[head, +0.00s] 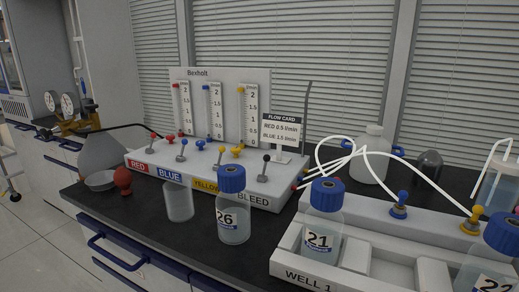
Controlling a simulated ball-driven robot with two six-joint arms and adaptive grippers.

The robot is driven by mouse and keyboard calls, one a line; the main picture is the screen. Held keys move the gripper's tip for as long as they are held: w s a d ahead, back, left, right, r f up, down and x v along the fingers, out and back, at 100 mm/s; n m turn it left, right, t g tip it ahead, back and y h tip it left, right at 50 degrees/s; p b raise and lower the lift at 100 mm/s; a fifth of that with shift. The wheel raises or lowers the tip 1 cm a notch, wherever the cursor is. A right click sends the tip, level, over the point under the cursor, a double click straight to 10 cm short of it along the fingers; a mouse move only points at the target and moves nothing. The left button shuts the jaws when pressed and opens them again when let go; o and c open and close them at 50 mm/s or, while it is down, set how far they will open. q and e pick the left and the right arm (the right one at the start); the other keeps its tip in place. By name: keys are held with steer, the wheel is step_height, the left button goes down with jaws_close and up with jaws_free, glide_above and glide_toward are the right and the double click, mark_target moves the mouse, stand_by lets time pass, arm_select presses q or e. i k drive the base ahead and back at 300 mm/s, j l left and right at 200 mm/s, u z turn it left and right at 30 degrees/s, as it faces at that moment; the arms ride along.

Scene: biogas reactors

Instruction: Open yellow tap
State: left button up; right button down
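The Bexhalt flow panel (220,75) stands on a white base on the bench. On the base, a yellow knob (238,151) sits below the yellow-topped flow tube (249,112). A grey lever (221,154) stands upright to its left, above the YELLOW label (205,185). Bottle 26 (233,215) partly covers the label's right end. Another yellow fitting (477,214) sits on the white WELL 1 rack at the right, with a white tube running to it. I cannot tell whether any tap is open or shut. Neither of my grippers is in view.
A clear beaker (179,201) and bottle 26 stand before the base. Bottle 21 (323,220) stands in the WELL 1 rack (291,266). White tubes arch between base and rack. A red bulb (122,181) and a dish (100,181) lie at the left. A flow card (283,130) stands behind.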

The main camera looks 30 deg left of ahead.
mark_target(222, 149)
steer(key=j+u, duration=0.1)
steer(key=u, duration=1)
steer(key=j+z, duration=0.15)
steer(key=z, duration=0.25)
steer(key=i+j+z, duration=0.1)
steer(key=z, duration=0.25)
steer(key=j+z, duration=0.15)
steer(key=z, duration=0.25)
steer(key=j+z, duration=0.15)
steer(key=j, duration=0.3)
steer(key=k+j+z, duration=0.15)
steer(key=j, duration=0.3)
steer(key=j+z, duration=0.15)
steer(key=j, duration=0.25)
steer(key=k+j+z, duration=0.15)
steer(key=j, duration=0.3)
steer(key=k+j, duration=0.1)
steer(key=j, duration=0.4)
steer(key=k, duration=0.05)
